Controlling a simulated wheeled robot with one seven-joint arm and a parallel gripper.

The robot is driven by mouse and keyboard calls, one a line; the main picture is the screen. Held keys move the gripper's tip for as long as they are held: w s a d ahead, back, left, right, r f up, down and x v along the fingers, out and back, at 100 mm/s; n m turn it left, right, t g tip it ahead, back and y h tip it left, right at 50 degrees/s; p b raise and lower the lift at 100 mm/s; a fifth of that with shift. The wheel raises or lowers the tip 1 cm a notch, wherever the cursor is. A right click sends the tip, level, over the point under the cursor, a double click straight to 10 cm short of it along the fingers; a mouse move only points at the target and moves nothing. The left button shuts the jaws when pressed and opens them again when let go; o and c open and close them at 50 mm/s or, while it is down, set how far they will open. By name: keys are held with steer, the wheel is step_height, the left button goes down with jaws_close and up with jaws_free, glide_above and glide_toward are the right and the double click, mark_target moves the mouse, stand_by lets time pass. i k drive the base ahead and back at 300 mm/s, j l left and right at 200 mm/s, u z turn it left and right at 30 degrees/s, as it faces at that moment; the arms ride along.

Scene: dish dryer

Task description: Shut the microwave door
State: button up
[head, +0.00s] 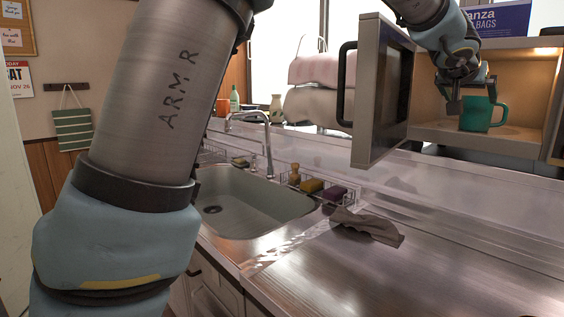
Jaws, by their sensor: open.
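The microwave door (383,92) stands wide open toward me, with its dark handle (345,84) on the left side. The microwave (532,88) is at the right, its lit inside showing. A green mug (477,115) stands upright on the microwave's floor. My gripper (468,92) is open at the microwave's mouth, right of the open door and just left of and above the mug. One finger overlaps the mug's left side in this view; I cannot tell whether they touch. The right edge of the microwave is cut off by the frame.
A sink (245,200) with a faucet (262,125) lies left of centre. A grey cloth (368,226) and sponges in a wire caddy (312,187) lie on the counter. A blue box (500,17) stands on the microwave. The counter at the lower right is clear.

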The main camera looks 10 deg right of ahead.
mark_target(386, 61)
steer(key=k, duration=1)
